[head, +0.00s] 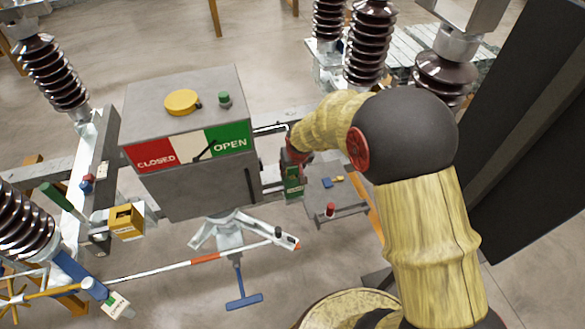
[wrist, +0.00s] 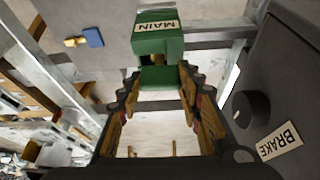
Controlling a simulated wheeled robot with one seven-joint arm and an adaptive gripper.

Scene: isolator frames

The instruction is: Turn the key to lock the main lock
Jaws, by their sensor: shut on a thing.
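The main lock is a green block with a MAIN label (wrist: 157,28) at the top centre of the wrist view. In the head view the green lock (head: 293,183) is at the right side of the grey cabinet. A smaller green piece, seemingly the key's head (wrist: 160,77), sits against the lock's near side, with a brass-coloured bit just above it. My gripper (wrist: 157,84) has its fingers on either side of this green piece and is closed on it. In the head view my arm hides most of the gripper (head: 291,155). The key's turn angle is not clear.
The grey cabinet (head: 195,190) carries a CLOSED/OPEN plate with a pointer near the green part. A dark box with a knob and BRAKE label (wrist: 278,142) is close on the right in the wrist view. A grey plate (head: 335,200) holds small yellow and blue pieces.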

